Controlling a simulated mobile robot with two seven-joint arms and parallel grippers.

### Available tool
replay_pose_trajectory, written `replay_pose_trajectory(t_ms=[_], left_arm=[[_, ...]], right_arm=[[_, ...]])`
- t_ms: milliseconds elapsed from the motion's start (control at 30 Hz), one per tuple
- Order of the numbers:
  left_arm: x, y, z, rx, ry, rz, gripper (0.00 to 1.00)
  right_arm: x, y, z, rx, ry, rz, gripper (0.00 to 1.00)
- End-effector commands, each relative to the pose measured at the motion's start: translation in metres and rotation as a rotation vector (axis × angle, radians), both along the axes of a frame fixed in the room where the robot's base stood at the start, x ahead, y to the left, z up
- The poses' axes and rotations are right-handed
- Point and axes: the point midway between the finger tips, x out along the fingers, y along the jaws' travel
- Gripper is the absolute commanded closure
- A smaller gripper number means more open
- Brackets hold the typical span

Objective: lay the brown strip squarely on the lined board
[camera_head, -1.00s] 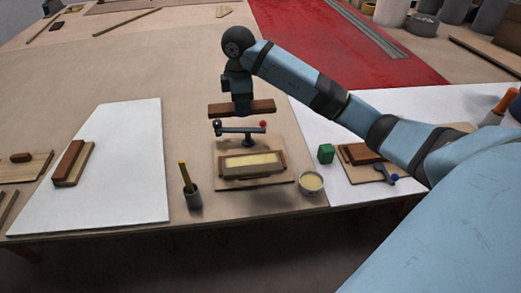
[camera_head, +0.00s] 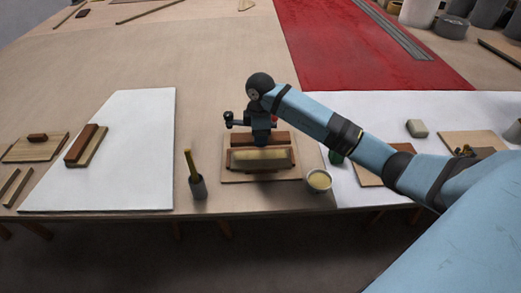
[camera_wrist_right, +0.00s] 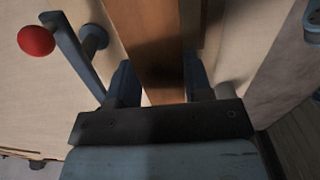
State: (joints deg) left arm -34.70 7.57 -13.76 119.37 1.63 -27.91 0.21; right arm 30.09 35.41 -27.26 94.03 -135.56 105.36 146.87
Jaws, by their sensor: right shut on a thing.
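My right gripper (camera_head: 261,139) is shut on the brown strip (camera_head: 279,138), which lies crosswise in the head view. It holds the strip low over the light wooden board (camera_head: 229,178), at the back edge of a long block with a pale yellow top (camera_head: 262,160) and brown edging. I cannot tell whether strip and block touch. I cannot make out lines on the board. In the right wrist view the strip (camera_wrist_right: 153,35) runs between the two fingers (camera_wrist_right: 160,85). A lever with a red knob (camera_wrist_right: 37,40) is beside them. My left gripper is not in view.
A dark cup with a yellow stick (camera_head: 197,188) stands left of the board, a cup of yellow stuff (camera_head: 319,181) right of it. White sheets (camera_head: 125,150) lie either side; a grey block (camera_head: 417,128) is at right.

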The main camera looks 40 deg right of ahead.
Motion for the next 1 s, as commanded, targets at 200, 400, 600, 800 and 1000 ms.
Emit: replay_pose_trajectory(t_ms=[200, 400, 600, 800, 1000], left_arm=[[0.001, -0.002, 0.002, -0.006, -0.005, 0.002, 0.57], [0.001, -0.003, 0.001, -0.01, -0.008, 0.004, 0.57], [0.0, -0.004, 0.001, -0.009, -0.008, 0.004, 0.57], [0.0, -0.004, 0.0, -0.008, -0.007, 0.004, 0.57], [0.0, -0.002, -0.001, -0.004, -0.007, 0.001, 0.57]], right_arm=[[0.0, 0.0, -0.018, 0.0, 0.0, -0.001, 0.79], [-0.001, 0.0, -0.045, 0.001, 0.003, 0.0, 0.79], [0.0, 0.0, -0.059, -0.001, -0.001, 0.0, 0.79], [0.0, 0.0, -0.06, -0.001, -0.001, 0.0, 0.79], [0.0, 0.0, -0.062, 0.0, 0.0, 0.0, 0.31]])
